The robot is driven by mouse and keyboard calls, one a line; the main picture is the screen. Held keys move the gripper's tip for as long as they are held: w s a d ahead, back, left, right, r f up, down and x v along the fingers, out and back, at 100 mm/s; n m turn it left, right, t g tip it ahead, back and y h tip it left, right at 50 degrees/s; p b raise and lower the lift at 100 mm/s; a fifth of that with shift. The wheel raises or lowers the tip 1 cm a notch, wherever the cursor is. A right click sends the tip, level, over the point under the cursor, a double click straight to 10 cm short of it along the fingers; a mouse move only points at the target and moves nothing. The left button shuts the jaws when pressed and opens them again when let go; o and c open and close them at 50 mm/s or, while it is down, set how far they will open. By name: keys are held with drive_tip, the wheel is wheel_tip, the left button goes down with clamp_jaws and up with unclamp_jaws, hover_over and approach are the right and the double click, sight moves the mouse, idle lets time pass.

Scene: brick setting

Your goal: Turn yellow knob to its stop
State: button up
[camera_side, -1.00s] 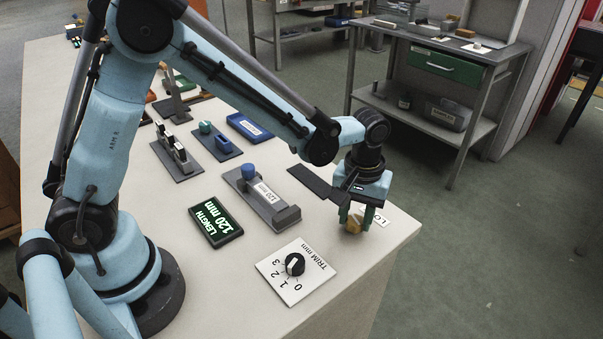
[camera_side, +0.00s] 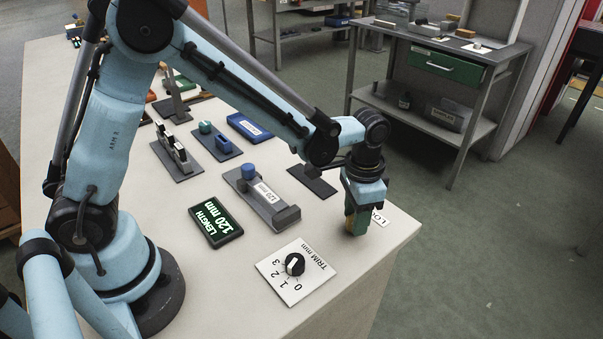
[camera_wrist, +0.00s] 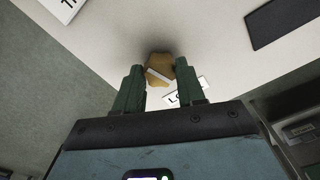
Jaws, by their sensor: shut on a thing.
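The yellow knob (camera_wrist: 159,68) shows between my fingertips in the wrist view, with a pale pointer line slanting across its face. My gripper (camera_wrist: 160,78) has its two green fingers on either side of the knob and is shut on it. In the side view my gripper (camera_side: 355,222) points down at the table's right corner, and the knob is mostly hidden behind its fingers. A white label (camera_side: 379,217) starting "LO" lies beside the knob, partly covered. It also shows in the wrist view (camera_wrist: 184,95).
A white TRIM mm dial (camera_side: 295,265) with a black knob lies to the left and nearer. A grey fixture with a blue knob (camera_side: 262,198), a LENGTH 120 mm display (camera_side: 215,221) and a dark plate (camera_side: 312,181) lie further left. The table edge is close on the right.

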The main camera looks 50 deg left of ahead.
drive_tip(key=m, duration=0.4)
drive_tip(key=shift+m, duration=0.4)
idle(0.4)
drive_tip(key=o, duration=1)
drive_tip(key=shift+o, duration=0.2)
drive_tip(key=shift+r, duration=0.15)
wheel_tip(320, 180, up, 12)
